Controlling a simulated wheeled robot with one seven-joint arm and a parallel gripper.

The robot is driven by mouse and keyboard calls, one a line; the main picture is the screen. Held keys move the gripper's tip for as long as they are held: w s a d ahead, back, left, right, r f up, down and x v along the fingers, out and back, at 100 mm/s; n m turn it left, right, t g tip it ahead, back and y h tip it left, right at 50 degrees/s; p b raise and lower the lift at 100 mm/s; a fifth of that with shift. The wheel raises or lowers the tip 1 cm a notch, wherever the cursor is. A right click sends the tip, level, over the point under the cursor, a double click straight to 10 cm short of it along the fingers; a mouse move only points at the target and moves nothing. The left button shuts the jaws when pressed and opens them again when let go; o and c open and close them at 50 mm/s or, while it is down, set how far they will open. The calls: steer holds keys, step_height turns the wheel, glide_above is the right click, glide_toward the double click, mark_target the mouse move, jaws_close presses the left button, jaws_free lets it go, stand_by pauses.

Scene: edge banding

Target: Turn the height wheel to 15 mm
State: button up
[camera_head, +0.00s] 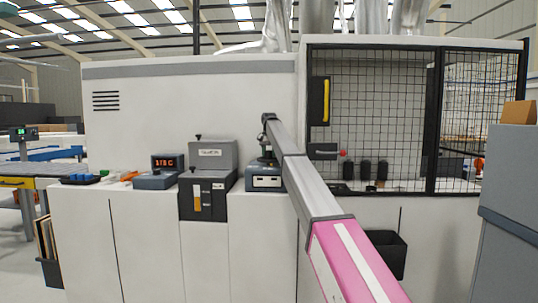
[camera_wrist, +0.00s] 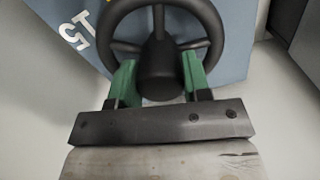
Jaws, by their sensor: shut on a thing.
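The height wheel (camera_wrist: 208,24) is a dark, thick-rimmed handwheel with spokes and a round hub (camera_wrist: 160,78), at the top middle of the wrist view. It sits over a blue-grey face (camera_wrist: 235,55) with a white "15" (camera_wrist: 76,31), seen tilted, to the wheel's left. My gripper (camera_wrist: 160,74) has one green finger on each side of the hub, shut on it. The wheel's top is cut off by the frame. In the head view, my gripper (camera_head: 266,158) is small above the grey-and-white wheel unit (camera_head: 264,180). The wheel's pointer cannot be made out.
Left of the wheel unit stand a grey box with a dark front (camera_head: 208,180) and a unit with a red display (camera_head: 167,164). A mesh guard (camera_head: 385,110) rises to the right. A grey cabinet (camera_head: 510,190) stands at the right edge.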

steer(key=n, duration=0.4)
steer(key=shift+n, duration=0.3)
steer(key=n, duration=0.4)
steer(key=shift+n, duration=0.3)
steer(key=o, duration=0.9)
